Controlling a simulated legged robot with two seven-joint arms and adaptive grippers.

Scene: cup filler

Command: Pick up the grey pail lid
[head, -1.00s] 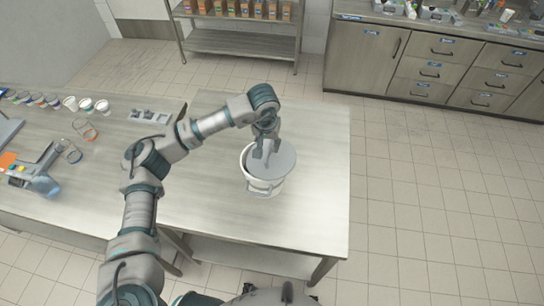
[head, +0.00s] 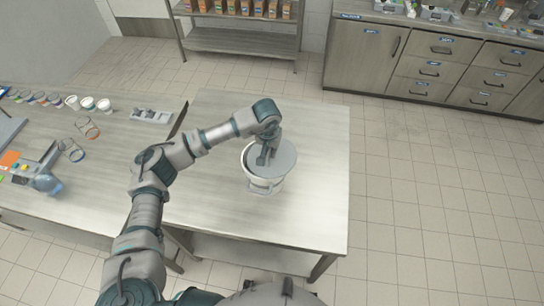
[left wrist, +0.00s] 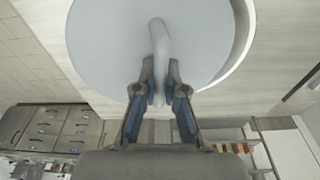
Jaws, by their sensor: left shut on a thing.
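The grey pail lid (head: 284,158) is a round disc lying over the white pail (head: 265,186) on the steel table. It sits off-centre, toward the right, with part of the pail's rim uncovered on the left. In the left wrist view the lid (left wrist: 110,40) fills the top, with a raised bar handle (left wrist: 159,45) on it and the pail's rim (left wrist: 240,40) beside it. My left gripper (head: 264,160) is over the lid, its fingers (left wrist: 160,92) closed on the handle's end. My right gripper is not in view.
The steel table (head: 320,205) is clear around the pail. A longer bench (head: 110,190) on the left carries several small cups (head: 88,103), a grey tray (head: 150,116) and a blue-grey device (head: 40,178). Drawers (head: 440,65) and a shelf (head: 240,40) stand behind.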

